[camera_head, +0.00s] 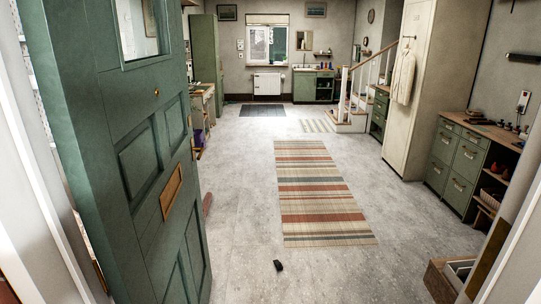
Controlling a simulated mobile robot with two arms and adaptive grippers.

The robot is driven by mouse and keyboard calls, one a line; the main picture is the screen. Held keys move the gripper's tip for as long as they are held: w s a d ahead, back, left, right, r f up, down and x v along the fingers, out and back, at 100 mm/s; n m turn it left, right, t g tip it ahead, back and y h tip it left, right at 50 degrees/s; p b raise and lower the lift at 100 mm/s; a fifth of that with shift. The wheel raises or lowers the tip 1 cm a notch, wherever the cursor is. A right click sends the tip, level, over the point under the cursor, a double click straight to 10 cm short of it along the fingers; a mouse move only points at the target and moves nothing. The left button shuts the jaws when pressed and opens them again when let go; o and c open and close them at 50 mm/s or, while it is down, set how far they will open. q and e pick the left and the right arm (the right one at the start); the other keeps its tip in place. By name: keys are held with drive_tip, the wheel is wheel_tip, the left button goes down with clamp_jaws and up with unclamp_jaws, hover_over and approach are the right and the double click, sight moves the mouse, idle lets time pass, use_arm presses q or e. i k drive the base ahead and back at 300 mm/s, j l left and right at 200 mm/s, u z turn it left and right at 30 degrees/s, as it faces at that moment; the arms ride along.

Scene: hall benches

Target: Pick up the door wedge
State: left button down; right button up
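A small black object (278,265), which looks like the door wedge, lies on the grey floor (240,240) just before the near end of the striped rug. It is too small to make out its exact shape. Nothing touches it. Neither of my grippers shows in the head view.
An open green door (135,150) stands at the left, with a reddish thing (207,203) low beside its edge. A striped rug (320,190) runs down the middle. A wooden box (440,282) sits at the lower right, below green drawers (457,165). Floor around the black object is clear.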

sight(278, 262)
drive_tip(key=i+z, duration=0.2)
drive_tip(key=i, duration=0.5)
drive_tip(key=i+z, duration=0.2)
drive_tip(key=i, duration=0.5)
drive_tip(key=i+j+z, duration=0.2)
drive_tip(key=i, duration=0.45)
drive_tip(key=j, duration=0.05)
